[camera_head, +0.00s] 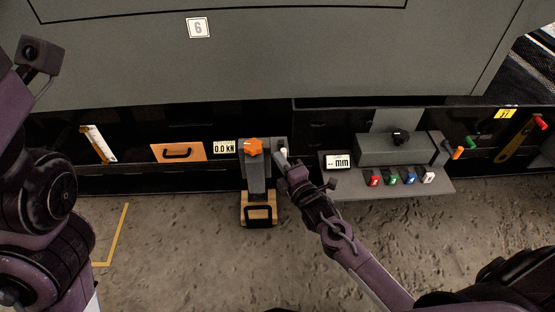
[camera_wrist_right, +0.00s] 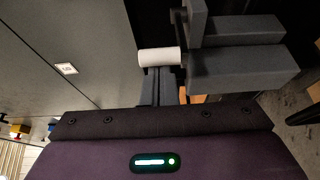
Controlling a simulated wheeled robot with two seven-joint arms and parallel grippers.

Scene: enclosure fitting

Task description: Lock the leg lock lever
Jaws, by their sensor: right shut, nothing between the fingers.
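The leg (camera_head: 257,180) is a grey post below the enclosure, with an orange star knob (camera_head: 251,147) at its top. A small white-gripped lever (camera_head: 283,152) sits at the right side of the leg's head; I take it as the leg lock lever. In the right wrist view its white cylindrical grip (camera_wrist_right: 160,57) lies across, just beyond my fingertips. My right gripper (camera_head: 283,160) is shut and empty, with its tips close to the white grip. I cannot tell whether they touch it. My left arm shows at the left edge, but its gripper is out of view.
The leg stands over a wooden block (camera_head: 260,196) with a black handle. A force display (camera_head: 224,147) and orange drawer (camera_head: 178,152) are to the left. A grey panel with coloured switches (camera_head: 400,179) and a mm display (camera_head: 338,161) stands close right. The concrete floor in front is mostly clear.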

